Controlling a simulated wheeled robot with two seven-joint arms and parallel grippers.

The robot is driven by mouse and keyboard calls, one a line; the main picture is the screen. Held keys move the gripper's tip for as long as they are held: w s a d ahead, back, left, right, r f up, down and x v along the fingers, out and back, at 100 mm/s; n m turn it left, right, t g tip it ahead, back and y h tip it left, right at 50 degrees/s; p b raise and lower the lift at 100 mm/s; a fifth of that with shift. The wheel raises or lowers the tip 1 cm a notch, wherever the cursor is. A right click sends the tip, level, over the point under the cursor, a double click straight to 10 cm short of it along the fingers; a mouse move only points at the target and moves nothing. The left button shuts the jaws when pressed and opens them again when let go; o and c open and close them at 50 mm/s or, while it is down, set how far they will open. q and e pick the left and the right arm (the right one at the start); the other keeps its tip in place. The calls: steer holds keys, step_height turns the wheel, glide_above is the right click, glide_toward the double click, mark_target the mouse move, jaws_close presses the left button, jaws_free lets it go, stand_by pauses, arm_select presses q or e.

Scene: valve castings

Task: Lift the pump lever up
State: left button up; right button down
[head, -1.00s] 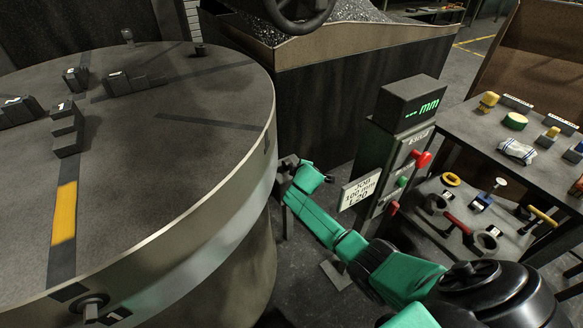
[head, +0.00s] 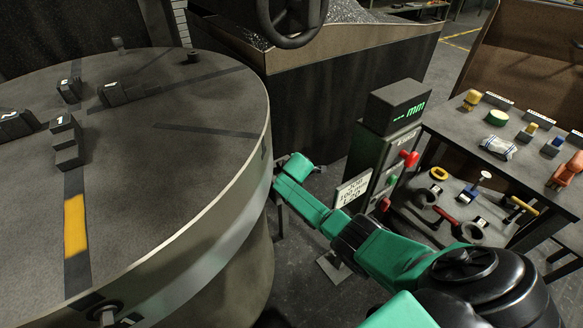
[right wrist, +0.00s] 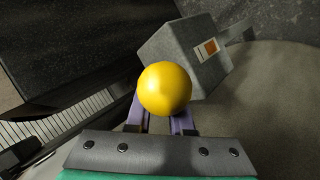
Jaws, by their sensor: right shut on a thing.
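A yellow ball knob (right wrist: 165,88), which looks like the end of the pump lever, sits between the two purple fingers of my right gripper (right wrist: 160,118) in the right wrist view. The gripper is shut on it. The lever's shaft is hidden behind the ball. A grey box (right wrist: 185,55) with an orange and white label stands just beyond the knob. In the head view my teal right arm reaches to the big round table's rim, and its fingers and the knob are hidden there. My left gripper is not in view.
The large round table (head: 190,120) with stepped jaws fills the left. A readout post (head: 394,108) with red and green buttons stands right of my arm. A bench (head: 440,150) with tools is at the far right. Dark floor lies between.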

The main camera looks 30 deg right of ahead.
steer(key=c, duration=0.9)
jaws_free()
steer(key=shift+s+d+f, duration=0.1)
steer(key=shift+s+d, duration=0.05)
steer(key=shift+d, duration=0.3)
steer(key=shift+o, duration=0.5)
steer(key=shift+s+a+r+p, duration=0.15)
steer(key=shift+r+p, duration=0.15)
steer(key=shift+p, duration=0.05)
steer(key=p+v, duration=0.3)
steer(key=v, duration=0.2)
steer(key=shift+r, duration=0.1)
steer(key=p+v, duration=0.3)
steer(key=v, duration=0.5)
steer(key=shift+s+a+r, duration=0.15)
steer(key=shift+s, duration=0.05)
steer(key=shift+r, duration=0.1)
